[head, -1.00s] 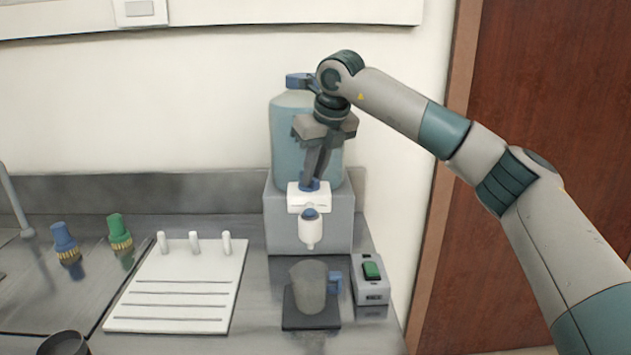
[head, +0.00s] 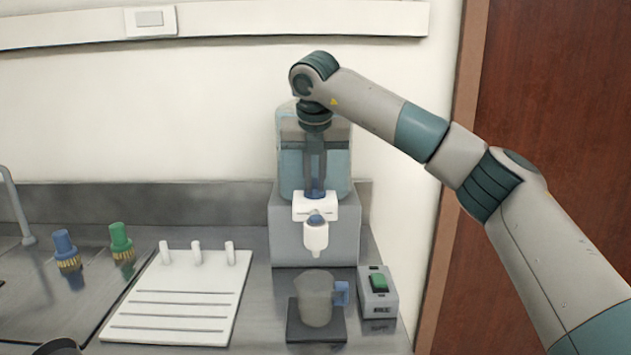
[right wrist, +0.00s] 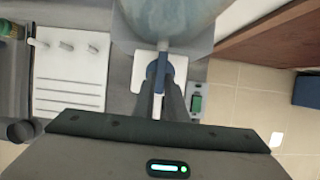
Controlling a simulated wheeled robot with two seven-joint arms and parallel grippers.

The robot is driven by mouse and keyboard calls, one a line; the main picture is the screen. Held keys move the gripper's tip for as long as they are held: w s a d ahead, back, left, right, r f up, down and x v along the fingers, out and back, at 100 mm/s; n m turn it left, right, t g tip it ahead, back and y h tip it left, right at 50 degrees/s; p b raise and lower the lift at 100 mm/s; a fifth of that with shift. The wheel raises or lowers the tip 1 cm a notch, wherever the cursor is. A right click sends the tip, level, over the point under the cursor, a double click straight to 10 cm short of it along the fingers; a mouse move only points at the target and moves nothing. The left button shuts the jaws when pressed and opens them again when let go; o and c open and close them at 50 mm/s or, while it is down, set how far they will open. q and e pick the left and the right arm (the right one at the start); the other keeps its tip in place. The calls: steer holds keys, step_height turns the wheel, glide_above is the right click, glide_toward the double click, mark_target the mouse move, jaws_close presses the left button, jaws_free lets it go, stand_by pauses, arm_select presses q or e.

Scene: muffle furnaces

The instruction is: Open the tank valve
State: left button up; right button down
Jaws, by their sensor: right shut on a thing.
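The tank (head: 289,160) is a clear bottle of bluish water on a grey stand (head: 290,235) against the back wall. A white valve body (head: 303,207) with a spout (head: 316,240) sticks out at its front, with a small blue knob (head: 316,219) on it. My right gripper (head: 315,188) points down from above, its fingers shut on the blue valve handle (head: 316,195) on top of the valve body. In the right wrist view the fingers close around the blue handle (right wrist: 152,72), which they partly hide. My left gripper is not in view.
A cup (head: 315,298) with a blue handle stands on a dark square plate (head: 330,335) below the spout. To its right is a box with a green switch (head: 378,283).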

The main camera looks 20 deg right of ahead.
steer(key=c, duration=1.8)
jaws_free()
steer(key=shift+r, duration=0.15)
